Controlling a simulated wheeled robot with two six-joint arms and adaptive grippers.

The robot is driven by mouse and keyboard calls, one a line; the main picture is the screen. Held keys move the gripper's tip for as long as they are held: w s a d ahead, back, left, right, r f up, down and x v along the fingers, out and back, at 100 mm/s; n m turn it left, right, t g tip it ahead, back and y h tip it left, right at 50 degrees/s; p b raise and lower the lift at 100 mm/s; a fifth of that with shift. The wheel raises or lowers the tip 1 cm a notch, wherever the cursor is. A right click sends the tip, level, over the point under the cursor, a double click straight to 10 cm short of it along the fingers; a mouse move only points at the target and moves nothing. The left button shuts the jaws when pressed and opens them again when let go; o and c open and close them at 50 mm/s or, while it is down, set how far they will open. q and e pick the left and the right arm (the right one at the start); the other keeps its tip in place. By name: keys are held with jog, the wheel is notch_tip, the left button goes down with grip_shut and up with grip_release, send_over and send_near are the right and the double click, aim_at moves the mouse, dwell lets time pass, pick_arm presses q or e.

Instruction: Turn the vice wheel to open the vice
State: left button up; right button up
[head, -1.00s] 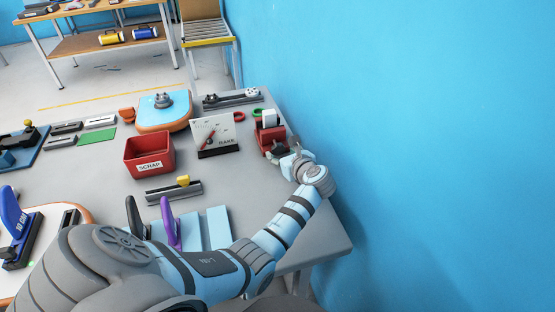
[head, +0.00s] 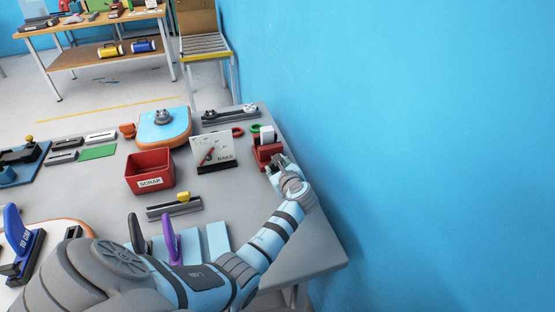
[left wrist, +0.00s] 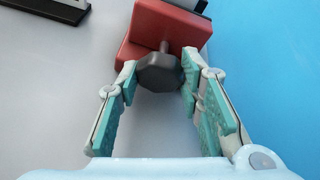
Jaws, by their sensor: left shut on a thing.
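The red vice (head: 266,153) stands near the right edge of the grey workbench, close to the blue wall. Its body also fills the top of the left wrist view (left wrist: 165,28). The dark grey faceted wheel (left wrist: 160,74) sits on a short shaft at the front of the vice. My left gripper (head: 279,167) is at the front of the vice, with its teal-padded fingers (left wrist: 158,80) on either side of the wheel, gripping it. In the head view the gripper hides the wheel. A white piece (head: 268,134) shows at the top of the vice. My right gripper is not in view.
Left of the vice stand a white panel on a dark base (head: 214,150) and a red SCRAP bin (head: 150,171). A grey rail with a yellow knob (head: 174,207) lies in front. The blue wall (head: 420,150) bounds the right side.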

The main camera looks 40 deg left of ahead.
pick_arm(q)
jog(key=shift+s+a+r+n+t+h+p, duration=0.1)
jog(key=shift+r+n+t+h+p, duration=0.2)
jog(key=shift+n+t+p, duration=0.15)
jog(key=shift+f+n+t, duration=0.25)
jog(key=shift+f+n, duration=0.05)
jog(key=shift+n, duration=0.15)
jog(key=o, duration=1.2)
jog(key=shift+c, duration=0.2)
jog(key=v, duration=1.2)
jog(key=shift+r, duration=0.2)
